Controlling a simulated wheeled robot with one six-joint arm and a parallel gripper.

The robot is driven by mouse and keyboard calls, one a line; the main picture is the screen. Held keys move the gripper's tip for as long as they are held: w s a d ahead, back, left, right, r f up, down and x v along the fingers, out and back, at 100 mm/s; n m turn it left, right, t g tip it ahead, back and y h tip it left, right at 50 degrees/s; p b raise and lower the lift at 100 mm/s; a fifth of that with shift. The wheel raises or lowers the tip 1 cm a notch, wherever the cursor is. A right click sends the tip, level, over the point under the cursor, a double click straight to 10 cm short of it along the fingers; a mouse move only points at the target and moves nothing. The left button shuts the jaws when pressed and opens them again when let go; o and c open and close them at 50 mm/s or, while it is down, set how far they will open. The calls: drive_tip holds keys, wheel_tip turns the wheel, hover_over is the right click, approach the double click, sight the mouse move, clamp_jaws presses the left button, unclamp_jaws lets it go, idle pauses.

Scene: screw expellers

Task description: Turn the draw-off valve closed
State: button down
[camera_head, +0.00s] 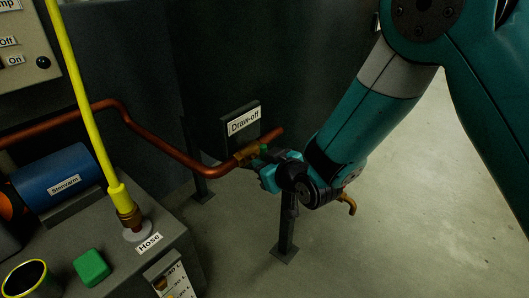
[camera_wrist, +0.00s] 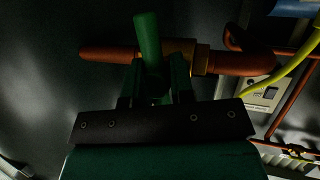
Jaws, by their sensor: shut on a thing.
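The draw-off valve has a brass body (camera_head: 246,154) on a copper pipe, just below the "Draw-off" sign (camera_head: 243,121). Its green handle (camera_head: 264,148) barely shows in the head view. In the wrist view the green handle (camera_wrist: 147,38) stands upright in the picture, crossing the copper pipe, with the brass body (camera_wrist: 202,58) beside it. My gripper (camera_head: 267,170) is at the valve, and in the wrist view its two fingers (camera_wrist: 156,85) are shut on the handle's lower part. The handle's base is partly hidden between the fingers.
The copper pipe (camera_head: 167,147) runs left from the valve. A blue cylinder (camera_head: 61,180), a yellow hose (camera_head: 87,105) and a green block (camera_head: 92,267) are at left. A curved orange-brown piece (camera_head: 348,203) shows past my wrist. Floor at right is clear.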

drive_tip(key=shift+w+d+r+m+p, duration=0.15)
drive_tip(key=shift+w+r+m+p, duration=0.15)
drive_tip(key=shift+m, duration=0.2)
drive_tip(key=shift+f+g, duration=0.15)
drive_tip(key=shift+g, duration=0.25)
drive_tip(key=c, duration=1.1)
unclamp_jaws()
drive_tip(key=shift+d, duration=0.1)
drive_tip(key=shift+s+f, duration=0.1)
